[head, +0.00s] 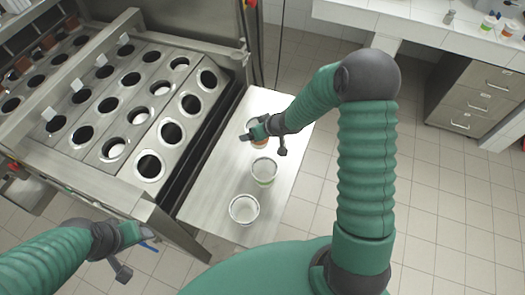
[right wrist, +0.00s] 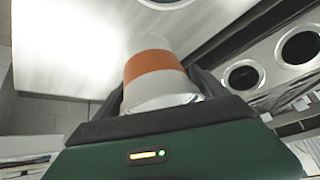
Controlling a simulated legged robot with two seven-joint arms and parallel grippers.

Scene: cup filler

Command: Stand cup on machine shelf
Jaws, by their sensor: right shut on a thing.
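A white cup with an orange band (right wrist: 155,70) is between the fingers of my right gripper (right wrist: 163,88), which is shut on it. In the head view my right gripper (head: 259,131) is over the far part of the flat steel side shelf (head: 218,180), largely covering the cup. I cannot tell whether the cup touches the shelf. A second cup with a green band (head: 264,171) and a third white cup (head: 244,209) stand upright nearer on the shelf. My left gripper (head: 138,236) is at the lower left, near the machine's front edge, apart from the cups; its jaw state is unclear.
The steel filling machine (head: 105,110) with rows of round holes lies left of the shelf. A counter (head: 435,25) with small containers and a drawer cabinet (head: 485,95) stand at the back right. Bare shelf surface shows around the cups. Tiled floor lies right of the shelf.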

